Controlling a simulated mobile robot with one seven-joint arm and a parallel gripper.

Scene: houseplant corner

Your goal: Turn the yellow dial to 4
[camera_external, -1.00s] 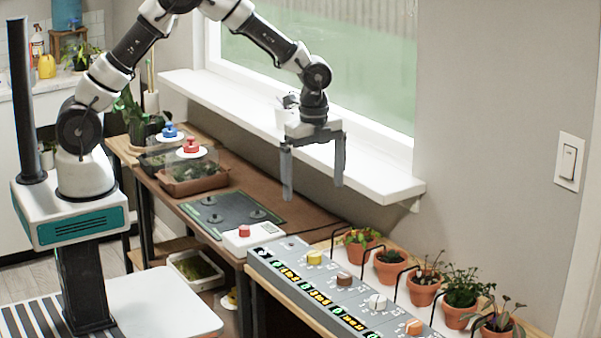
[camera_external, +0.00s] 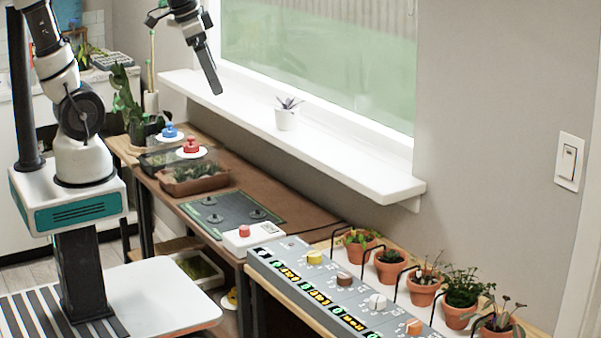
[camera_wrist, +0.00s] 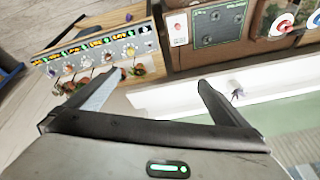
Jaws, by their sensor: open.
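The yellow dial (camera_external: 315,257) sits on the far end of a long grey control panel (camera_external: 290,262), in a row with a brown dial (camera_external: 344,279), a white dial (camera_external: 377,302) and an orange dial (camera_external: 414,327). The yellow dial also shows in the wrist view (camera_wrist: 130,50), small and tilted. Its pointer setting is too small to read. My gripper (camera_wrist: 160,79) is open and empty, its two fingers spread wide. In the external view it is high at upper left, well away from the panel, and partly cut off by the top edge.
Potted plants (camera_external: 390,265) with black hoops line the panel's wall side. A white box with a red button (camera_external: 244,232) and a dark mat (camera_external: 232,214) lie left of the panel. The white windowsill (camera_external: 350,165) holds a small potted plant (camera_external: 287,115).

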